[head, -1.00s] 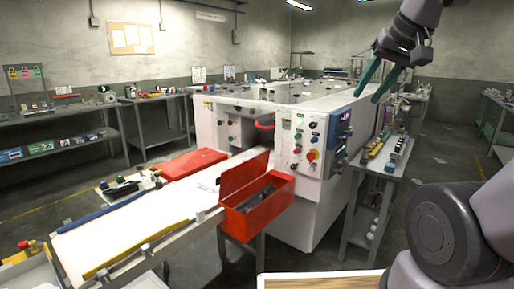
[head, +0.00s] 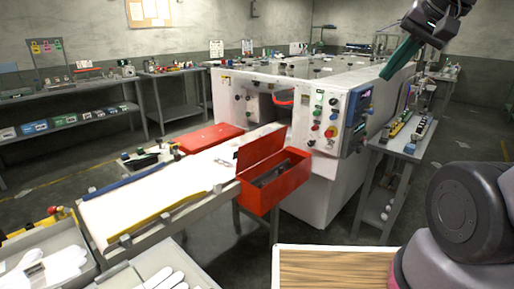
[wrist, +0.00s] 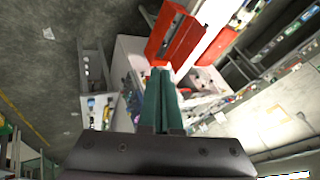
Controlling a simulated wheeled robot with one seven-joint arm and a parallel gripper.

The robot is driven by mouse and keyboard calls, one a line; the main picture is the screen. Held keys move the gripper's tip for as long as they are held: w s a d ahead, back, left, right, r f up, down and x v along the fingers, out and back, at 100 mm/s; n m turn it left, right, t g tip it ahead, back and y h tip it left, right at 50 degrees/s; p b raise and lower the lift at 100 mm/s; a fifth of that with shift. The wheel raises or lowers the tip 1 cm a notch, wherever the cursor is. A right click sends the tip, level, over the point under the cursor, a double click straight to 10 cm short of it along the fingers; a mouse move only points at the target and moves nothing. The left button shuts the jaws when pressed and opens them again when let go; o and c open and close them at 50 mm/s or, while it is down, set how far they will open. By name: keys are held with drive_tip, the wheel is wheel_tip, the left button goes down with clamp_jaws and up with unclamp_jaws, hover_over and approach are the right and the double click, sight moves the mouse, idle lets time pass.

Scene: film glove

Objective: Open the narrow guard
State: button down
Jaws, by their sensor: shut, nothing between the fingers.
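I cannot tell for sure which part is the narrow guard. A narrow red box (head: 277,188) stands at the right side of the white belt table, its long red lid (head: 260,148) raised and dark items inside. The red box also shows in the wrist view (wrist: 183,45), beyond my fingertips. A wider, flat red cover (head: 209,138) lies on the far side of the belt. My gripper (head: 386,74) has green fingers, shut and empty, in the air by the right end of the white machine (head: 335,90). The fingers also show in the wrist view (wrist: 160,71). Nothing touches them.
A control panel (head: 326,122) with coloured buttons faces the belt table (head: 150,199). A grey side bench (head: 398,147) with small parts stands right of the machine. Grey bins (head: 45,250) with white gloves and a wooden top (head: 335,268) are in front. Floor is free between.

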drive_tip(key=w+a+f+m+g+y, duration=0.1)
drive_tip(key=w+a+f+m+y, duration=0.3)
drive_tip(key=w+a, duration=0.65)
drive_tip(key=w+a+f+m+g+y, duration=0.1)
drive_tip(key=w+a+f+m+y, duration=0.2)
drive_tip(key=w+a+f+m, duration=0.75)
drive_tip(key=m+t+h, duration=0.1)
drive_tip(key=m+t, duration=0.1)
drive_tip(key=m, duration=0.5)
approach(246, 147)
drive_tip(key=s+d+r, duration=0.2)
drive_tip(key=s+d, duration=0.3)
drive_tip(key=d, duration=0.1)
drive_tip(key=shift+n, duration=0.25)
drive_tip(key=x, duration=0.4)
drive_tip(key=r+x, duration=0.1)
drive_tip(key=x, duration=0.3)
drive_tip(key=w+x, duration=0.1)
drive_tip(key=x, duration=0.3)
drive_tip(key=shift+a+r, duration=0.25)
drive_tip(key=shift+a, duration=0.3)
drive_tip(key=shift+w+a+r, duration=0.1)
drive_tip(key=shift+w+a, duration=0.3)
drive_tip(key=shift+a, duration=0.05)
